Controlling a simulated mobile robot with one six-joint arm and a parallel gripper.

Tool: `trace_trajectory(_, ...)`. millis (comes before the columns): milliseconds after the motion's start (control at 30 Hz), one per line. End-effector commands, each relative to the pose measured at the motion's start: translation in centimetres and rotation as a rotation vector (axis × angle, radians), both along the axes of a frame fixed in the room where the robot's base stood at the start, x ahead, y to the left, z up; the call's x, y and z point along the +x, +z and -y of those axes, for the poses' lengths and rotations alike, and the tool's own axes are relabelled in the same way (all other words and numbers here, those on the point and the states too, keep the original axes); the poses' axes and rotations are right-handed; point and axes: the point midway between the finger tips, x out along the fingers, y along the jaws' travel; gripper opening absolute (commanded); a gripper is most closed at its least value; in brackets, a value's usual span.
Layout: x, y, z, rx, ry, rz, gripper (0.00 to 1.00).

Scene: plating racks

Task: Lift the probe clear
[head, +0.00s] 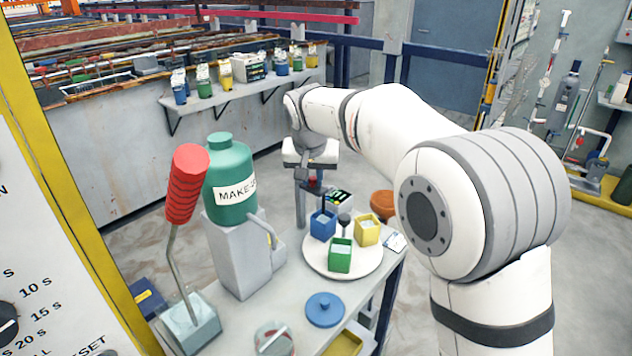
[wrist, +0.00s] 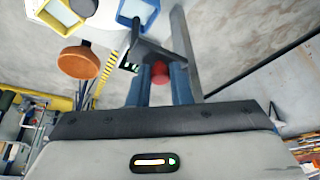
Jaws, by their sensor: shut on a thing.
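My gripper (head: 316,180) points down beside a grey post (head: 300,208) at the back of the bench. In the wrist view the blue fingers of my gripper (wrist: 160,84) are shut on the red top of the probe (wrist: 160,70). This red top also shows small in the head view (head: 313,181). A dark arm from the post (wrist: 182,40) passes close to the probe. The probe's lower part is hidden, so I cannot tell whether it touches the arm. A small meter with a green display (head: 339,198) sits just beside it.
A round white turntable (head: 316,265) holds a blue cup (head: 323,226), a yellow cup (head: 367,230) and a green cup (head: 340,256). A green jug (head: 230,170) stands on a grey block. A brown bowl (head: 383,204) is at the right. A blue lid (head: 325,309) lies in front.

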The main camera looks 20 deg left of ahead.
Motion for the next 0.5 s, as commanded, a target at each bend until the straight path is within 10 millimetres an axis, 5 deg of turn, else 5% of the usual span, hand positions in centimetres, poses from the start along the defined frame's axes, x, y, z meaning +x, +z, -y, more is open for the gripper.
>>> trace_trajectory(67, -0.03, 1.42, -0.11, 0.002, 0.002, 0.002, 0.0)
trace_trajectory(367, 0.01, 1.6, -0.16, 0.005, 0.002, 0.006, 0.0)
trace_trajectory(400, 0.02, 1.62, -0.17, 0.006, 0.002, 0.006, 0.2)
trace_trajectory(500, 0.01, 1.59, -0.16, 0.005, 0.002, 0.006, 0.28)
